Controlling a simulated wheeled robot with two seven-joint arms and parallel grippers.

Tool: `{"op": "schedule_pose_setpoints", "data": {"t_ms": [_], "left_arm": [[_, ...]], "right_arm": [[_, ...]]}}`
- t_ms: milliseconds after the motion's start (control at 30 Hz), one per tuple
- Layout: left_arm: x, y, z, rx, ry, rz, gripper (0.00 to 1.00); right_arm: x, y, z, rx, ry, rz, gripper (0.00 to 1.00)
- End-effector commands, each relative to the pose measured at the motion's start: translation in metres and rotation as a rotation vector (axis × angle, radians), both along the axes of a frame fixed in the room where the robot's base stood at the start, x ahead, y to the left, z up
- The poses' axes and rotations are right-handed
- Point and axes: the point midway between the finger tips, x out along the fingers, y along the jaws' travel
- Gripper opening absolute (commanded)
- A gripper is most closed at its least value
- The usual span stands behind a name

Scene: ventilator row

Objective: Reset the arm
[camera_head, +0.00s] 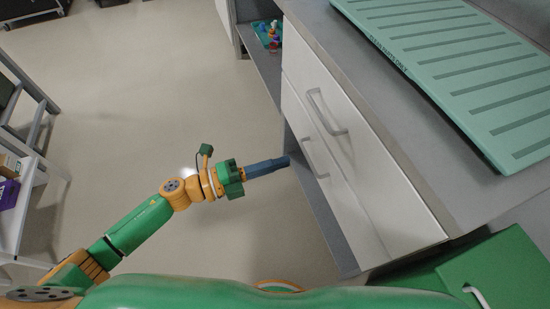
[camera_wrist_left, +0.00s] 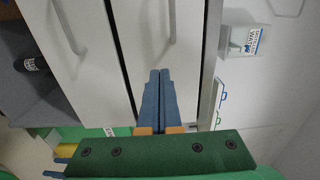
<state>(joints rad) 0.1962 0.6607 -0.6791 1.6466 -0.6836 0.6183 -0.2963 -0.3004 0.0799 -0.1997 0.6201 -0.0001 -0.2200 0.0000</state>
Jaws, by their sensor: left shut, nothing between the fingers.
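My left arm reaches in from the left in the head view. Its gripper (camera_head: 287,161) has blue fingers held together, with nothing between them. The fingertips are close to the white drawer fronts of the counter, near the lower handle; I cannot tell whether they touch. In the left wrist view the shut blue fingers (camera_wrist_left: 160,76) point at the white fronts (camera_wrist_left: 120,40), below a grey bar handle (camera_wrist_left: 172,30). My right gripper is in neither view.
A grey counter with a green ribbed mat (camera_head: 470,60) stands at the right. A green box (camera_head: 500,270) is at the lower right. A shelf rack (camera_head: 30,190) stands at the left. Small coloured items (camera_head: 269,32) sit on a low shelf at the back. The floor (camera_head: 130,100) between is clear.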

Motion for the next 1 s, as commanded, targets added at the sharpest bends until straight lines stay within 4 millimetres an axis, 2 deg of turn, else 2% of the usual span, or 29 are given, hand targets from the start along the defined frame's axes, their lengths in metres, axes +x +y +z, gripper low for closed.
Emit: {"op": "schedule_pose_setpoints", "data": {"t_ms": [167, 233, 267, 333, 367, 400, 433, 467, 500, 567, 600, 667, 700, 767, 800, 900, 967, 1000], "left_arm": [[0.001, 0.005, -0.002, -0.006, 0.015, 0.016, 0.00], [0.017, 0.016, -0.018, -0.036, 0.102, 0.112, 0.00], [0.027, 0.025, -0.031, -0.057, 0.171, 0.185, 0.00], [0.049, 0.058, -0.080, -0.123, 0.389, 0.412, 0.00], [0.052, 0.075, -0.107, -0.150, 0.497, 0.523, 0.00], [0.050, 0.098, -0.145, -0.185, 0.640, 0.664, 0.00], [0.043, 0.113, -0.172, -0.207, 0.743, 0.763, 0.00], [0.032, 0.128, -0.199, -0.225, 0.842, 0.858, 0.00], [0.012, 0.144, -0.233, -0.249, 0.969, 0.978, 0.00], [-0.024, 0.163, -0.278, -0.271, 1.141, 1.138, 0.00], [-0.051, 0.171, -0.302, -0.279, 1.243, 1.232, 0.00], [-0.092, 0.179, -0.332, -0.287, 1.380, 1.355, 0.00], [-0.119, 0.182, -0.347, -0.288, 1.460, 1.428, 0.00], [-0.157, 0.184, -0.365, -0.289, 1.568, 1.526, 0.00], [-0.182, 0.184, -0.375, -0.285, 1.636, 1.586, 0.00], [-0.243, 0.179, -0.392, -0.274, 1.794, 1.725, 0.00], [-0.279, 0.174, -0.398, -0.261, 1.883, 1.803, 0.00], [-0.298, 0.171, -0.390, -0.255, 1.930, 1.844, 0.00]], "right_arm": [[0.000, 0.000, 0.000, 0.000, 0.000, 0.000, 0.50], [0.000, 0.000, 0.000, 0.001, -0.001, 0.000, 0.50], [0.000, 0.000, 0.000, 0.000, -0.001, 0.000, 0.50], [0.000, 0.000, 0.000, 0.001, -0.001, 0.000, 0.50], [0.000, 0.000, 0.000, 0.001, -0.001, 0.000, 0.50], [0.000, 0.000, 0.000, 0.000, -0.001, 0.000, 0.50], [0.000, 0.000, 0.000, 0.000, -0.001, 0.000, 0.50], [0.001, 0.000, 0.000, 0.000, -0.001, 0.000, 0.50], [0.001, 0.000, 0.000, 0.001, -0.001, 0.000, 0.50], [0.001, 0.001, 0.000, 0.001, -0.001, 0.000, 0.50], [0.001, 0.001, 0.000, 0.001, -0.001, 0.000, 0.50], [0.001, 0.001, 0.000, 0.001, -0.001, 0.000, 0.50], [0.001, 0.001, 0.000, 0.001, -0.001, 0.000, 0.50], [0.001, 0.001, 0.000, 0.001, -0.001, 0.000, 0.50], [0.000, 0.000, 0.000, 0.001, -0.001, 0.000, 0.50], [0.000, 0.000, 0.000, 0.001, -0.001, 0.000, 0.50], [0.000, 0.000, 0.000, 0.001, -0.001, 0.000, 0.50], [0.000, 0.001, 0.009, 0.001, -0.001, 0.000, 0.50]]}}
